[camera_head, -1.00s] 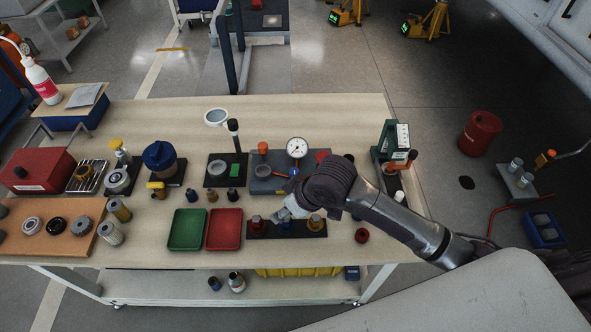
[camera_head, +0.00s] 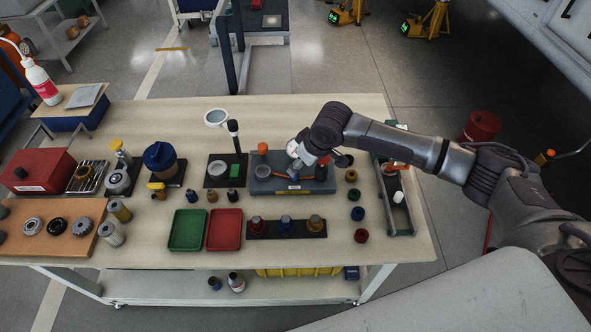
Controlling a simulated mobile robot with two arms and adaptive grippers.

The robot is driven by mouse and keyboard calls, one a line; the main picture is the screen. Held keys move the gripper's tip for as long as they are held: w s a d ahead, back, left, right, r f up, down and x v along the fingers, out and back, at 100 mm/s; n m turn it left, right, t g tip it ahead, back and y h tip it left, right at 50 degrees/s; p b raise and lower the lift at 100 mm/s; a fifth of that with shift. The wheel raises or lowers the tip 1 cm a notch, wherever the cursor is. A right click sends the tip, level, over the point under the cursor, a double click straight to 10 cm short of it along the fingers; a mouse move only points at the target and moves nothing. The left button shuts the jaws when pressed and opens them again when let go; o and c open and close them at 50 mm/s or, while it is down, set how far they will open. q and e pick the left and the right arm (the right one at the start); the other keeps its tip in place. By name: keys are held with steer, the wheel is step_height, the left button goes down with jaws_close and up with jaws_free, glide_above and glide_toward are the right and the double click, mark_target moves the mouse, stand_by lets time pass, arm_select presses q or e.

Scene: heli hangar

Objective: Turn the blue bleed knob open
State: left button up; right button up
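A grey test block (camera_head: 265,186) stands on the table, with an orange-capped post (camera_head: 262,149) at its back left and a red part (camera_head: 325,160) at its right. My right gripper (camera_head: 296,158) is over the middle of this block, its light grey fingers pointing down and left. It covers the gauge, and the blue knob on the block's middle is mostly or wholly hidden under it. Whether the fingers touch the knob, and whether they are open, is too small to tell. My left gripper is out of view.
In front of the block, a black strip (camera_head: 268,235) carries a red, a blue and a gold fitting. Green (camera_head: 187,230) and red (camera_head: 223,230) trays lie to its left. Several small coloured caps stand to the right. A magnifier (camera_head: 216,117) rises behind.

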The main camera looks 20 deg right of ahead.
steer(key=x, duration=0.5)
steer(key=shift+w+a+f, duration=0.1)
steer(key=shift+w+f, duration=0.05)
steer(key=shift+f, duration=0.2)
jaws_close()
